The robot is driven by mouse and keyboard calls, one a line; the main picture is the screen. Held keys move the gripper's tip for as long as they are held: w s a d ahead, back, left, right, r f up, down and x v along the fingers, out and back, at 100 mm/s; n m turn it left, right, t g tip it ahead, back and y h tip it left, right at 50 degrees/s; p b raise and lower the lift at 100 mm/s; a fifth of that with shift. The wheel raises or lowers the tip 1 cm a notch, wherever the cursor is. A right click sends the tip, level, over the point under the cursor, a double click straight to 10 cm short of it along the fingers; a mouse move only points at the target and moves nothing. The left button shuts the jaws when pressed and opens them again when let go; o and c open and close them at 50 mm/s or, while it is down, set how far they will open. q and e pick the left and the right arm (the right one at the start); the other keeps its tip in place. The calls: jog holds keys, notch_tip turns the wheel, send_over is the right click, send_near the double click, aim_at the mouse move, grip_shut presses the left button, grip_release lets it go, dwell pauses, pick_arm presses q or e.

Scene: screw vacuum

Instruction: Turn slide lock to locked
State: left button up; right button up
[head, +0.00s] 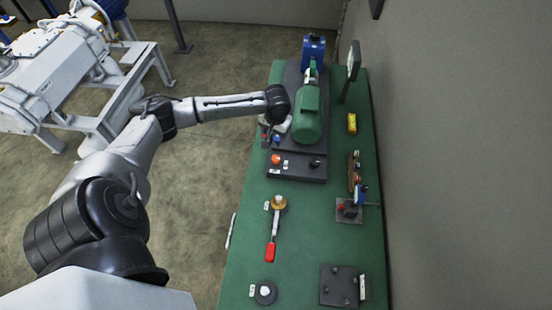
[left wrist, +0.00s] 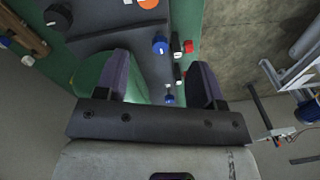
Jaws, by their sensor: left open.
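My left gripper (left wrist: 161,78) is open and empty in the left wrist view. Its two dark fingers stand apart, with small knobs showing in the gap. A blue knob (left wrist: 160,45) with a white mark sits on the dark base plate beyond the fingers. A small red part (left wrist: 188,46) lies right of it, and another blue part (left wrist: 169,99) shows between the fingers. I cannot tell which part is the slide lock. In the head view my left arm reaches over the left edge of the green bench (head: 313,220), and its wrist hides part of the controls there. My right gripper is not in view.
A green motor (head: 309,118) stands on the dark base, with a blue unit (head: 313,48) behind it. An orange button (head: 276,159), a red-handled lever (head: 270,251) and a yellow block (head: 352,123) are on the bench. A wall runs along the right.

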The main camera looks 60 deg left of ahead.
aim_at(276, 159)
pick_arm(q)
jog(key=f+n, duration=0.2)
jog(key=f, duration=0.2)
jog(key=d+f+n, duration=0.1)
jog(key=f+n, duration=0.1)
jog(key=f, duration=0.2)
jog(key=f+n+h+b, duration=0.1)
jog(key=f+n, duration=0.1)
jog(key=f, duration=0.2)
jog(key=shift+d+f+n, duration=0.1)
jog(key=shift+d+n, duration=0.1)
jog(key=shift+n, duration=0.2)
jog(key=shift+f, duration=0.9)
jog(key=shift+c, duration=0.4)
jog(key=c, duration=0.9)
jog(key=shift+o, duration=0.2)
